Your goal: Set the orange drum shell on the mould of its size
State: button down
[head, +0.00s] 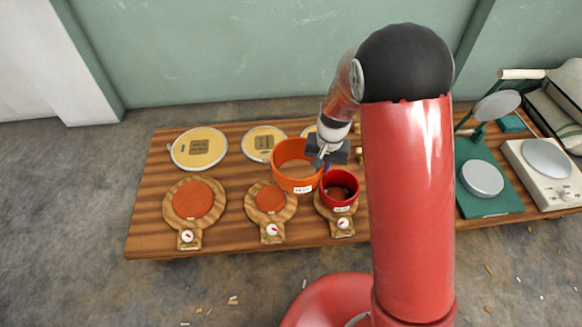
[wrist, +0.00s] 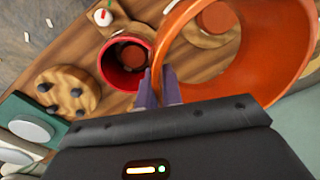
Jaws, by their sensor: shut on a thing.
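The orange drum shell (head: 290,184) is an open ring with a small white label. My gripper (head: 321,158) is shut on its right wall and holds it above the table; in the wrist view the fingers (wrist: 165,88) pinch the edge of the orange shell (wrist: 272,72). Three round wooden moulds with terracotta discs stand in a front row: a large left mould (head: 193,199), a smaller middle mould (head: 270,199) and a right mould (head: 343,224). A red shell (head: 340,205) sits around the right mould's disc. The middle mould also shows through the orange shell (wrist: 217,18).
Pale round drum heads, a left one (head: 188,160) and a middle one (head: 255,152), lie at the table's back. A board with dark knobs (wrist: 67,92) lies beyond the red shell. A green-based device (head: 488,205) and a scale (head: 545,195) stand right. My arm hides part of the table.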

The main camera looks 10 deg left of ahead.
jog(key=s+a+f+p, duration=0.1)
jog(key=s+a+f, duration=0.15)
jog(key=a, duration=0.65)
jog(key=shift+m, duration=0.3)
notch_tip(320, 180, down, 10)
jog(key=b, duration=0.6)
jog(key=shift+d+b, duration=0.15)
jog(key=shift+b, duration=0.2)
jog(key=shift+f, duration=0.15)
jog(key=c, duration=1.5)
grip_release()
jog(key=shift+d+r+p, duration=0.15)
jog(key=shift+r+p, duration=0.2)
jog(key=shift+r, duration=1.6)
jog(key=shift+d+r+p, duration=0.15)
jog(key=shift+r+p, duration=0.2)
jog(key=shift+r, duration=1.6)
